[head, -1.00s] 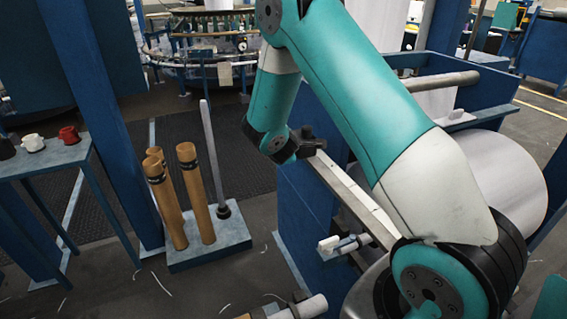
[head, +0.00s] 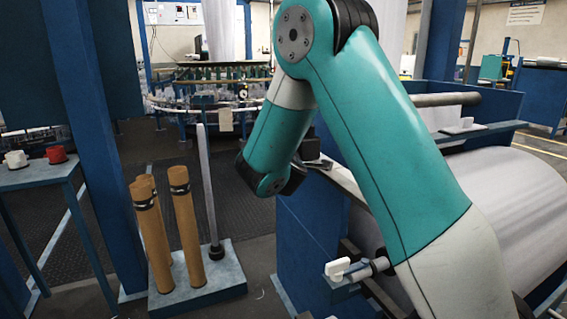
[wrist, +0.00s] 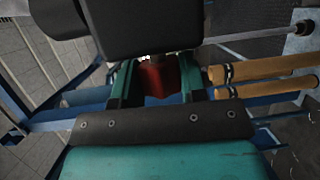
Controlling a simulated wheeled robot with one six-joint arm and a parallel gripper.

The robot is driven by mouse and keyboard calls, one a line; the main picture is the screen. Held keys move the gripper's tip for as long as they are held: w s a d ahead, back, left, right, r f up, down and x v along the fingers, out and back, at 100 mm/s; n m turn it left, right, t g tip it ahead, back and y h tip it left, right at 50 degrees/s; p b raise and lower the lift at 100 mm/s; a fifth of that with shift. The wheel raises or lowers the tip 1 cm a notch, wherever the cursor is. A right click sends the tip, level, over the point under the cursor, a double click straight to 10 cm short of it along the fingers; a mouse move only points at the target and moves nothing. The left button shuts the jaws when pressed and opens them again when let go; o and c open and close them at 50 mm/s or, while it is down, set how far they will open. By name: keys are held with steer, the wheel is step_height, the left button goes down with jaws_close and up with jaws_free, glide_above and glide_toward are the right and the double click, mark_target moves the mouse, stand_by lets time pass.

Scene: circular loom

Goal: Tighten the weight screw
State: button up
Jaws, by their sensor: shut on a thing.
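In the wrist view, my gripper (wrist: 158,88) has its two dark fingers on either side of a red, block-like part (wrist: 158,76) and is shut on it. In the head view my teal arm covers most of the gripper, and the red part does not show there.
A blue loom frame with a large white roll (head: 515,200) stands at the right, with a white-handled fitting (head: 338,269) on its near side. Wooden tubes (head: 184,225) and an upright rod (head: 208,190) stand on a grey base at left. A small table (head: 35,178) holds red and white spools.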

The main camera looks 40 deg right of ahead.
stand_by(0.4)
steer(key=o, duration=0.9)
steer(key=shift+b+v, duration=5.3)
steer(key=shift+v, duration=3.45)
steer(key=shift+f, duration=0.1)
